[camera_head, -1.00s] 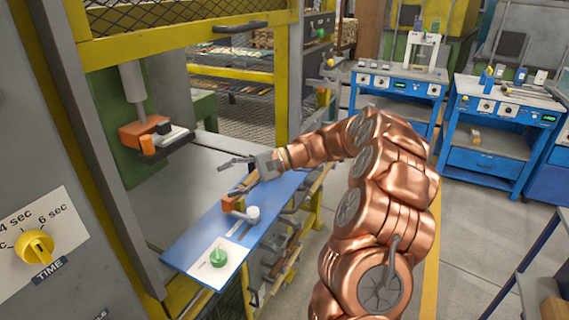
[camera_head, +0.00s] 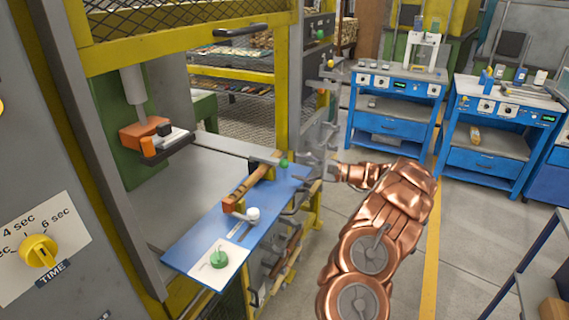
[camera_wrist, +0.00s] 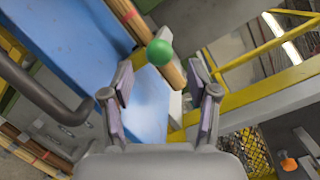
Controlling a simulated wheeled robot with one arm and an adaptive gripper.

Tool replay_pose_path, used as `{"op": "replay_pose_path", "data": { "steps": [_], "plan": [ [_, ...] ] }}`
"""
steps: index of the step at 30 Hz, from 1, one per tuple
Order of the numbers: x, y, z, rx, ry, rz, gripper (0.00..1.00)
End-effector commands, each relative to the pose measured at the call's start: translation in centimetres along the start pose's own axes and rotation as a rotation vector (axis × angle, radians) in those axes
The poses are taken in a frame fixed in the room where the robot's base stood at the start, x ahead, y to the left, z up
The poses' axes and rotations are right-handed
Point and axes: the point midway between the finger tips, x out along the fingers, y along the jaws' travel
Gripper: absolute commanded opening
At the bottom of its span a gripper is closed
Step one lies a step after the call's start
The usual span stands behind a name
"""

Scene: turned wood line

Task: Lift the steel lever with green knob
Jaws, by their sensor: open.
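A green ball knob (camera_head: 284,163) sits at the end of a short grey steel lever (camera_head: 265,158) at the far right corner of the blue bench top. My gripper (camera_head: 309,168) is open just right of the knob and points left toward it. In the wrist view the green knob (camera_wrist: 160,52) lies ahead, roughly centred between my two spread fingers (camera_wrist: 160,82). It appears apart from both fingers. A pale grey part, perhaps the lever, shows behind the knob, but its full shape is unclear there.
A wooden bar (camera_head: 248,187) lies on the blue bench top (camera_head: 190,243), behind the knob in the wrist view. A white plate with another green knob (camera_head: 219,259) is at the near end. A yellow press frame (camera_head: 283,90) stands beside the bench.

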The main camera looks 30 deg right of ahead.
Motion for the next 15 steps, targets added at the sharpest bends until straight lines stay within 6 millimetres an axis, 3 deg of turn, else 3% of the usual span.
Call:
{"op": "replay_pose_path", "data": {
  "steps": [6, 15],
  "plan": [
    [3.4, 0.0, 0.3, 0.004, -0.006, 0.002, 0.59],
    [5.4, 0.1, 0.1, 0.002, -0.003, 0.002, 0.59]
  ]
}}
